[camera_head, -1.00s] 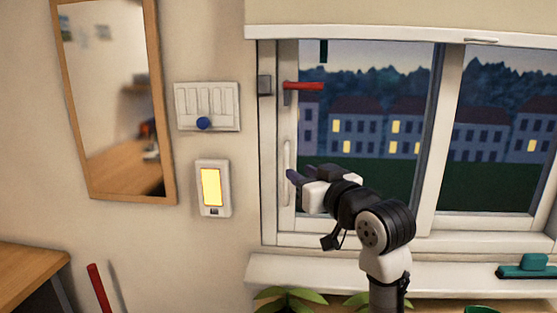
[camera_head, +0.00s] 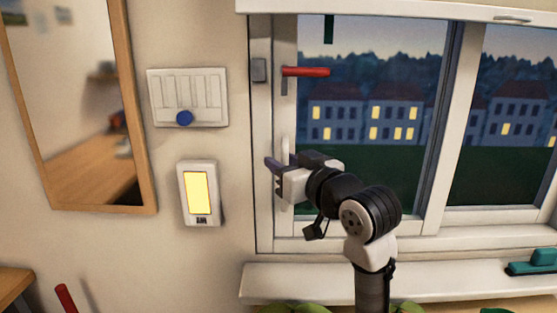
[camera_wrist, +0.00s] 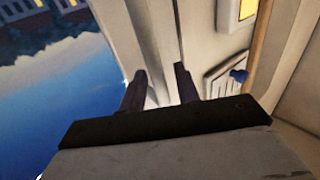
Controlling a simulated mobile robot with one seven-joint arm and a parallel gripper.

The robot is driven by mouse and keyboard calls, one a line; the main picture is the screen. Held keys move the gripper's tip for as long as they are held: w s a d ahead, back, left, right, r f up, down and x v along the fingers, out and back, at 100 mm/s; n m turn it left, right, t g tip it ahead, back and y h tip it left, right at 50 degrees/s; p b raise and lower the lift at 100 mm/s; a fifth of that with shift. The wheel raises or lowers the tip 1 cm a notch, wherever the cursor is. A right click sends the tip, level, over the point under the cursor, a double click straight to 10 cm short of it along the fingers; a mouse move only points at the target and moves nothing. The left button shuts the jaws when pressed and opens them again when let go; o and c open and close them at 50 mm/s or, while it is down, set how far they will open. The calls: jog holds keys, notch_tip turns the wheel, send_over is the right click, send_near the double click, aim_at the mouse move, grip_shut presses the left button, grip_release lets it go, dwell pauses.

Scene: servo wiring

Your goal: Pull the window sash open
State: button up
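The window sash (camera_head: 285,110) is a white frame around dark glass, and it looks closed in its outer frame. A pale upright pull bar (camera_head: 285,150) sits on the sash's left stile. A red lever handle (camera_head: 305,72) above it lies horizontal. My gripper (camera_head: 277,164) is at the lower part of the pull bar, partly covering it. In the wrist view my gripper (camera_wrist: 160,78) has its two dark fingers apart, with white frame showing between them. I cannot tell whether the bar lies between the fingers.
On the wall to the left are a white panel with a blue knob (camera_head: 184,118), a lit yellow panel (camera_head: 199,193) and a wood-framed mirror (camera_head: 122,80). Below is the window sill (camera_head: 420,281), with a teal object (camera_head: 532,264) at right and plant leaves beneath.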

jog(key=shift+s, duration=0.1)
jog(key=shift+c, duration=0.3)
grip_shut()
jog(key=shift+d, duration=0.2)
